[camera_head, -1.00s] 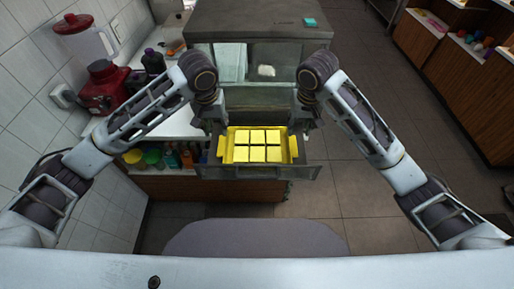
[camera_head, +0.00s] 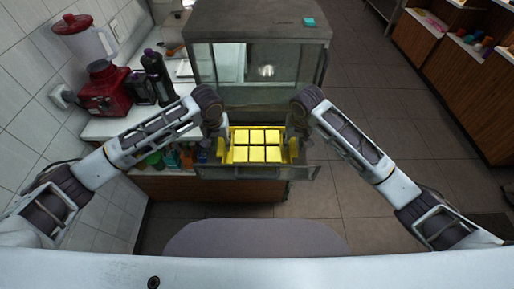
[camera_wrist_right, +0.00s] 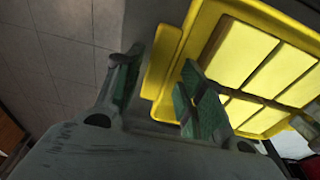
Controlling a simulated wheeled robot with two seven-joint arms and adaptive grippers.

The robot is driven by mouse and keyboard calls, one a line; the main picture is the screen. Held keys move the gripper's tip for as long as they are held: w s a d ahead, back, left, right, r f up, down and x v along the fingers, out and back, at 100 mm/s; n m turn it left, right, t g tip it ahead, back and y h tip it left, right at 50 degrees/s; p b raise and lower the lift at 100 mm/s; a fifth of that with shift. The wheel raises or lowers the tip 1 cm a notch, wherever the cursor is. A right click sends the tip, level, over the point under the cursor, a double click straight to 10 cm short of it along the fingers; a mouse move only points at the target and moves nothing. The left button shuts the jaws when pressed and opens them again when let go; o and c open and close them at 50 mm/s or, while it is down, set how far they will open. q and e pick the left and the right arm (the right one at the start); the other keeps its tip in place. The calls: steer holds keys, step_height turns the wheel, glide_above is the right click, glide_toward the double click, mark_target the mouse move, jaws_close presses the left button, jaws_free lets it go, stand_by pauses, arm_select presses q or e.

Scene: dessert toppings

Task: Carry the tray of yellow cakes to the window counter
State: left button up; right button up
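A yellow tray (camera_head: 286,155) holds several square yellow cakes (camera_head: 258,144) in rows. It rests on the lowered front flap of a glass-sided cabinet and has a handle tab at each end. My left gripper (camera_head: 222,142) is at the tray's left end; its fingers are too small to read. My right gripper (camera_head: 295,140) is at the right end. In the right wrist view my right gripper (camera_wrist_right: 158,88) is open, its green-padded fingers apart on either side of the tray's handle tab (camera_wrist_right: 161,60). Whether they touch it is unclear.
The cabinet (camera_head: 262,30) stands directly behind the tray. A white counter (camera_head: 105,128) at left holds a red blender (camera_head: 105,90) and dark bottles (camera_head: 155,72). Bottles line a shelf below. Wooden counters (camera_head: 455,85) stand far right, with open tiled floor (camera_head: 370,100) between.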

arm_select(q)
steer(key=shift+w+f, duration=0.2)
steer(key=shift+f, duration=1.15)
arm_select(e)
steer(key=shift+w+f, duration=0.2)
steer(key=shift+f, duration=1.1)
arm_select(q)
jaws_close()
arm_select(e)
jaws_close()
arm_select(q)
steer(key=shift+r, duration=0.1)
